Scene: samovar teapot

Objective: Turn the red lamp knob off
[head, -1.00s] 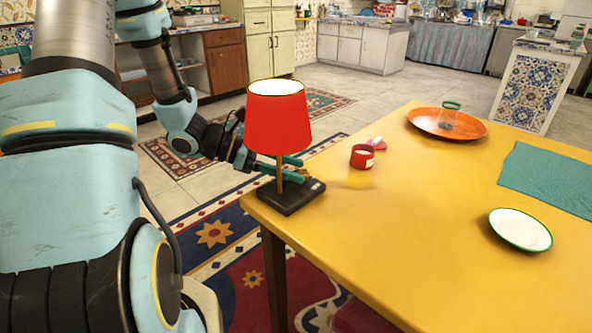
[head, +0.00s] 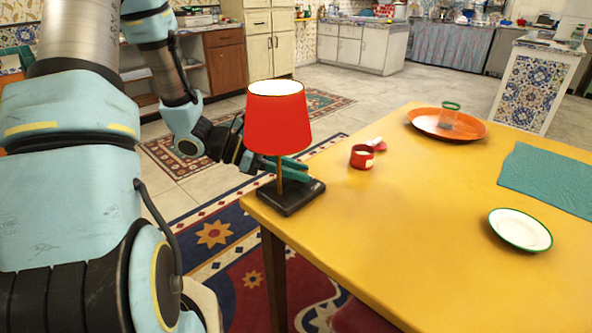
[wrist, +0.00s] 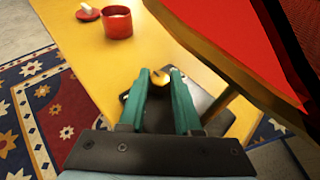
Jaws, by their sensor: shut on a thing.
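The red lamp (head: 278,120) stands upright at the near left corner of the yellow table, on a black base (head: 300,198). Its shade also shows at the upper right of the wrist view (wrist: 240,45). My gripper (head: 302,168) reaches in from the left, behind the lamp's stem and just above the base. In the wrist view, its green fingers (wrist: 160,76) are shut on a small brass-coloured knob (wrist: 159,77) on the base. In the head view the knob is hidden by the fingers and lamp.
A red cup (head: 362,157) stands on the yellow table (head: 420,215) close behind the lamp. An orange tray (head: 425,121) with a glass, a white plate (head: 520,230) and a teal cloth (head: 550,180) are farther right. The table's middle is clear.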

